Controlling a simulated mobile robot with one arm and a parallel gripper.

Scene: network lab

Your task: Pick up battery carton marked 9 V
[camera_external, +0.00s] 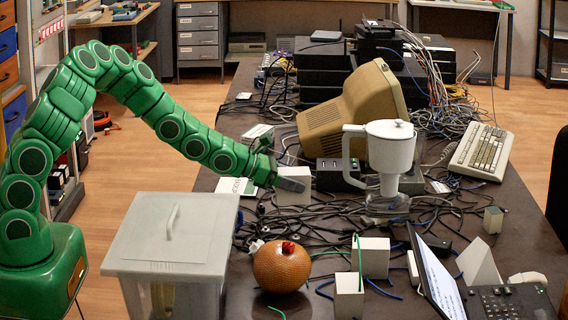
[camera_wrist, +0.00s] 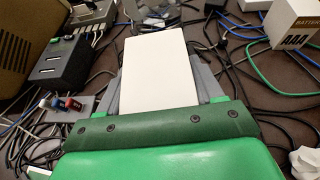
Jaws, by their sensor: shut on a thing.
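My gripper (camera_external: 290,182) is low over the cable-strewn table, with its jaws shut on a plain white carton (camera_external: 294,197). In the wrist view the white carton (camera_wrist: 158,70) fills the space between the two grey fingers (camera_wrist: 160,85). Its visible face shows no readable mark, so I cannot tell whether it is the 9 V one. Another carton (camera_wrist: 297,25), printed "BATTERY" and "AAA", stands at the upper right of the wrist view, apart from my gripper. I cannot tell if the held carton touches the table.
A beige monitor (camera_external: 340,112) and a white filter jug (camera_external: 390,148) stand behind and right of my gripper. A lidded grey bin (camera_external: 170,240), an orange round object (camera_external: 281,268) and white boxes (camera_external: 371,258) are nearer. Black cables (camera_external: 330,210) cover much of the table (camera_external: 520,225).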

